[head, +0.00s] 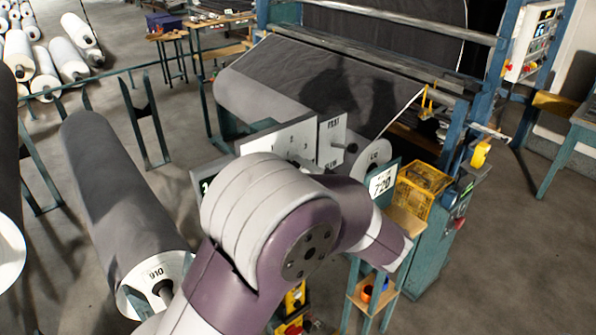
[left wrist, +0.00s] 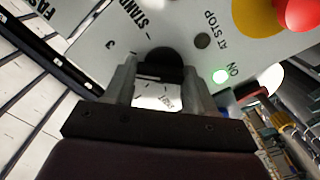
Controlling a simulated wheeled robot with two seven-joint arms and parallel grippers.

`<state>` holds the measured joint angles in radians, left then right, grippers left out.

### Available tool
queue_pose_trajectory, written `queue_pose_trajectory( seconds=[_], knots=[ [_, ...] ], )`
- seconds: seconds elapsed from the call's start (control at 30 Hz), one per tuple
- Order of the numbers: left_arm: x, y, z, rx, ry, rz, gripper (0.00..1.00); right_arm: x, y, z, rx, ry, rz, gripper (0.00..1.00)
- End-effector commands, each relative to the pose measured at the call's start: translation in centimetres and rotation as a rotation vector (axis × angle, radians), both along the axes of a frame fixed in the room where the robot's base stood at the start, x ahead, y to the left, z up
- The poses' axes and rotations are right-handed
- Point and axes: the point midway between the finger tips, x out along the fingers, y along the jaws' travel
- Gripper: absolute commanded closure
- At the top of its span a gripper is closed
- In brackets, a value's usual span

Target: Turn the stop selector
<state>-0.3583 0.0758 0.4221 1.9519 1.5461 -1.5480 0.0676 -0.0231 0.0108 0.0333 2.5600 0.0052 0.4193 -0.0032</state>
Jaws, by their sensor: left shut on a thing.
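In the left wrist view, my left gripper (left wrist: 159,78) is shut on a black round knob (left wrist: 160,58), the selector on a pale panel (left wrist: 105,32). One finger is on each side of it. The panel prints "STAND", "3", "AT STOP" and "ON" near the knob; partly hidden markings show between the fingers. A green lamp (left wrist: 220,76) is lit beside "ON", and a dark round lamp (left wrist: 203,41) is by "AT STOP". In the head view my arm hides the gripper and the knob. My right gripper is in neither view.
A red button (left wrist: 300,12) on a yellow base is close to the right of the knob. In the head view, a large grey roll (head: 130,205) lies left of my arm, and a yellow crate (head: 420,190) stands right. Open floor (head: 500,260) shows at right.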

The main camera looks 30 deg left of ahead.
Motion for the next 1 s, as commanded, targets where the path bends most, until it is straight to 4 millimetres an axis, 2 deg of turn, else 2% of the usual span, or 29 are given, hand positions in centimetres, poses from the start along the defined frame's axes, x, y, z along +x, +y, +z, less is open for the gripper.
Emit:
queue_pose_trajectory(
  seconds=[0.1,0.4,1.0],
  knots=[
    [0.0,0.0,0.5,0.031,0.065,0.002,0.75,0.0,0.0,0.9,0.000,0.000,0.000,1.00],
    [0.1,0.0,0.4,0.080,0.179,0.001,0.75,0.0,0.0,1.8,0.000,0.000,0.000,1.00],
    [0.2,0.0,0.5,0.095,0.207,0.001,0.75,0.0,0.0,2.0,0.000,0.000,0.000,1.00]
  ],
)
